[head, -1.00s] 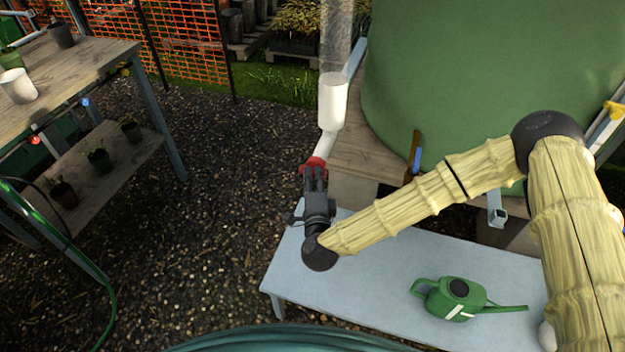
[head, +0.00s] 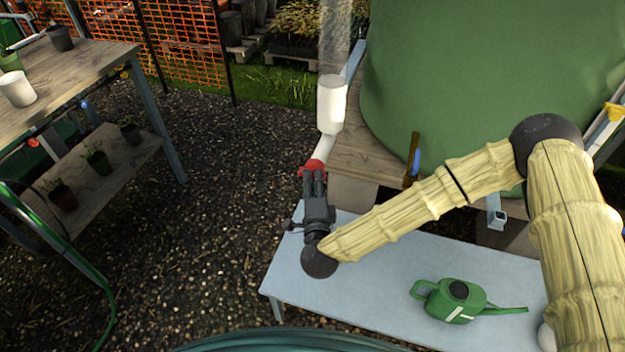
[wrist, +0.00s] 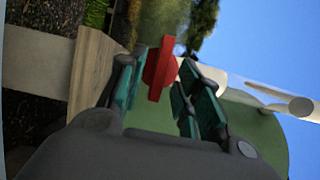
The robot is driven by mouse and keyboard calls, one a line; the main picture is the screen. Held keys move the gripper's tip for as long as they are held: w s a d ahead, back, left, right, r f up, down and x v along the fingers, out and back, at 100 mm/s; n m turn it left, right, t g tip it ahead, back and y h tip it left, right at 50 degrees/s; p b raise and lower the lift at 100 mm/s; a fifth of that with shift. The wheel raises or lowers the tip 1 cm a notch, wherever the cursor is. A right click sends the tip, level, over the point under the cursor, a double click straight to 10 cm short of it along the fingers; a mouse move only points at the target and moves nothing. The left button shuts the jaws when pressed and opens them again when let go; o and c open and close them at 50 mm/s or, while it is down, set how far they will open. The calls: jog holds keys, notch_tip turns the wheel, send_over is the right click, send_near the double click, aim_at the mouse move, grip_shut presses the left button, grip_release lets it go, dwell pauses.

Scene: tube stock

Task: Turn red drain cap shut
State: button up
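The red drain cap (head: 312,167) sits at the lower end of a white pipe (head: 324,147) under a white cylinder. In the wrist view the red cap (wrist: 161,70) shows as a flat red handle, its near end between the finger pads. My gripper (head: 314,178) is just below the cap in the head view. In the wrist view my gripper (wrist: 158,85) has its fingers apart, one each side of the handle, with narrow gaps visible. It looks open; contact on the far side is hard to tell.
A pale blue-grey bench (head: 350,290) lies under my arm, with a green watering can (head: 456,300) on it. A large green tank (head: 460,80) stands behind on a wooden stand. A wooden table (head: 85,62) with pots is at left. The gravel between is clear.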

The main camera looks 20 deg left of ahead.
jog(key=v, duration=1)
jog(key=shift+s, duration=0.4)
jog(key=shift+d+f, duration=0.1)
